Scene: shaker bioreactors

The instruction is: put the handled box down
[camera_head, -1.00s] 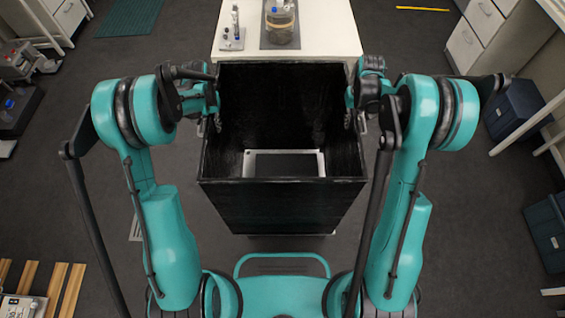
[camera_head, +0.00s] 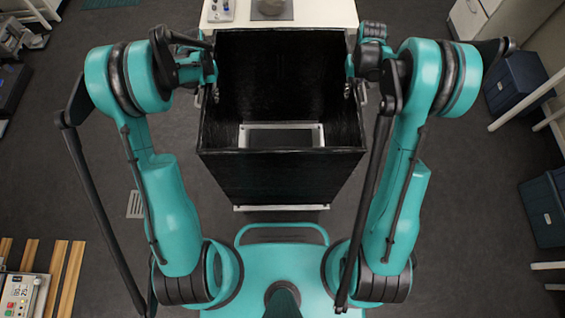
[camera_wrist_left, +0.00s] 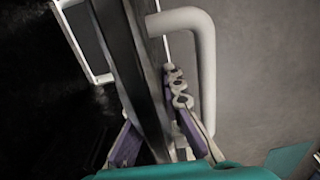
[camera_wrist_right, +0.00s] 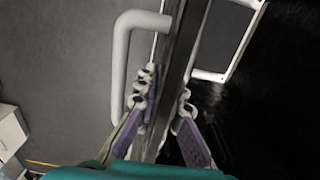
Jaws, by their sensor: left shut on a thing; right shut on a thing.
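The handled box (camera_head: 282,178) is a tall black open-topped box in the middle of the head view, in front of my base. It has white bar handles; one shows in the left wrist view (camera_wrist_left: 205,65) and one in the right wrist view (camera_wrist_right: 121,65). My left gripper (camera_head: 213,95) is shut on the box's left side wall, and my right gripper (camera_head: 352,92) is shut on the right wall. In the wrist views the fingers straddle the wall beside the handles. Whether the box's underside touches anything is hidden.
A pale rectangular frame (camera_head: 282,127) shows inside the box. Dark blue bins (camera_head: 520,82) stand at the right. Wooden slats (camera_head: 60,272) lie at lower left. Floor beside the box looks clear.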

